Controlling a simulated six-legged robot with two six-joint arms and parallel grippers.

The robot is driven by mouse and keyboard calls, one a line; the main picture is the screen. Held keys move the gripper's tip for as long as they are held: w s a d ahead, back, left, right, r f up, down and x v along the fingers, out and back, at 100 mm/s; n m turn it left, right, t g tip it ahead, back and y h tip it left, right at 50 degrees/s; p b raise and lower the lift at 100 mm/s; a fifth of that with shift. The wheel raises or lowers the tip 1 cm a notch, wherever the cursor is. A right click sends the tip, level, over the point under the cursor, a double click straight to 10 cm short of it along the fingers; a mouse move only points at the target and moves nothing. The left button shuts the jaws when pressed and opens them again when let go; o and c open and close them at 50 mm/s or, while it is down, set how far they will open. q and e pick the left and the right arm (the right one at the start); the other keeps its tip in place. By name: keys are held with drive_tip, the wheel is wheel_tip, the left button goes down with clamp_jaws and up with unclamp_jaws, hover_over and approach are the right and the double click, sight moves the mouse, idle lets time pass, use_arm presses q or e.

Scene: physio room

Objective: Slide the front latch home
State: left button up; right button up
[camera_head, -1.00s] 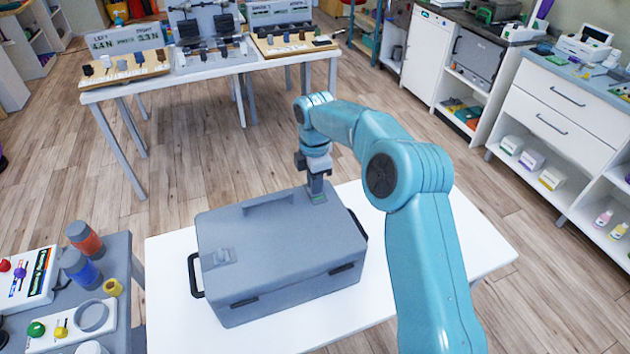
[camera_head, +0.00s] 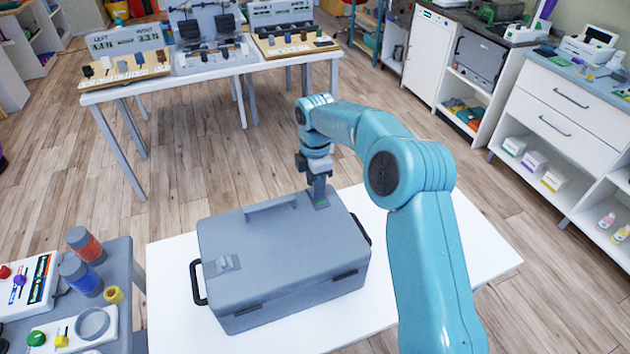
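A closed grey case (camera_head: 285,250) lies on a white table (camera_head: 450,240), with a handle (camera_head: 270,206) along the far part of its lid. Small latch plates show on the lid, one at the near left (camera_head: 227,264) and one at the far right corner (camera_head: 320,202). Dark catches sit on the near side, left (camera_head: 246,305) and right (camera_head: 346,275). My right gripper (camera_head: 318,194) points down at the far right latch plate, its tips at or just above it. Its fingers look close together, but their gap is hidden. My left gripper is out of view.
A grey side table (camera_head: 118,262) at left holds jars and a panel with coloured knobs. Behind stands a white table (camera_head: 215,72) with display boards. Cabinets (camera_head: 550,115) line the right.

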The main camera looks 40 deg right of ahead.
drive_tip(key=shift+w+r, duration=0.1)
drive_tip(key=shift+r, duration=0.35)
wheel_tip(320, 180, up, 15)
drive_tip(key=p, duration=0.2)
drive_tip(key=shift+r, duration=0.2)
drive_tip(key=shift+s+f, duration=0.1)
drive_tip(key=shift+s, duration=0.1)
